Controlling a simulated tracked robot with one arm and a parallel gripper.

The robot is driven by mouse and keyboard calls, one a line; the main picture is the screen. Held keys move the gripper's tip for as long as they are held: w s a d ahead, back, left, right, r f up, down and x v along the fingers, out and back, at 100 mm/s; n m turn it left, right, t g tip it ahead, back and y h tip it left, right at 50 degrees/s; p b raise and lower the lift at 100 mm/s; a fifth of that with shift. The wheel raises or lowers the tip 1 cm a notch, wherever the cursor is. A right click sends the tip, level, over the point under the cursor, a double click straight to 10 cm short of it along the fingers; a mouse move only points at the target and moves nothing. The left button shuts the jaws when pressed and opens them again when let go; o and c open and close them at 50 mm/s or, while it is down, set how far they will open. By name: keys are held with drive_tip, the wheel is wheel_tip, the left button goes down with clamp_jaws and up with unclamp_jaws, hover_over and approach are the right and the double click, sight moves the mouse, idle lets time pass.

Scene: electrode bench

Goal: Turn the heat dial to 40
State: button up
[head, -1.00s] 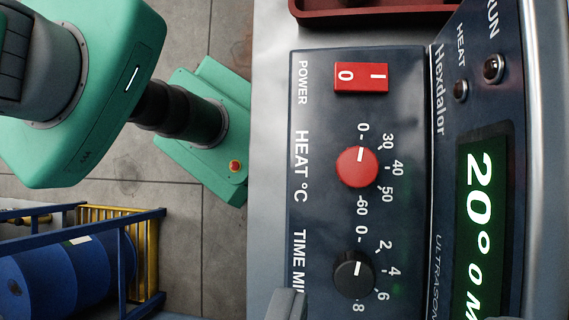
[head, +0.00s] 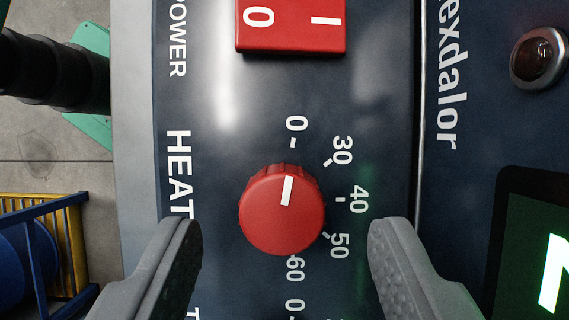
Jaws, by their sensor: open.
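The red heat dial (head: 281,212) is in the middle of the head view, on the dark panel. Its white mark points up at the 0 label. The 40 label (head: 358,199) with its tick is to the right of the dial, between 30 and 50. My gripper (head: 290,240) is open, with one grey finger low on each side of the dial. The fingers look apart from the dial; how far the tips are from the panel I cannot tell.
A red power switch (head: 291,25) is above the dial. A round indicator lamp (head: 538,57) and a lit green display (head: 552,275) are on the right. Part of the time dial's scale shows below. A blue frame (head: 65,235) is on the floor at left.

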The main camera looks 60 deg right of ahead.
drive_tip(key=shift+x, duration=1.15)
drive_tip(key=c, duration=1)
drive_tip(key=shift+s+r+m+t+y+b, duration=0.1)
drive_tip(key=shift+m+t+y+b, duration=0.25)
drive_tip(key=shift+m, duration=0.85)
drive_tip(key=shift+m+t+y+b, duration=0.1)
drive_tip(key=shift+m+t+b, duration=0.15)
drive_tip(key=shift+m+t, duration=0.65)
drive_tip(key=shift+m+g, duration=0.3)
drive_tip(key=shift+g, duration=0.05)
drive_tip(key=o, duration=1)
drive_tip(key=shift+d, duration=0.1)
drive_tip(key=v, duration=1.3)
drive_tip(key=shift+r+p, duration=0.35)
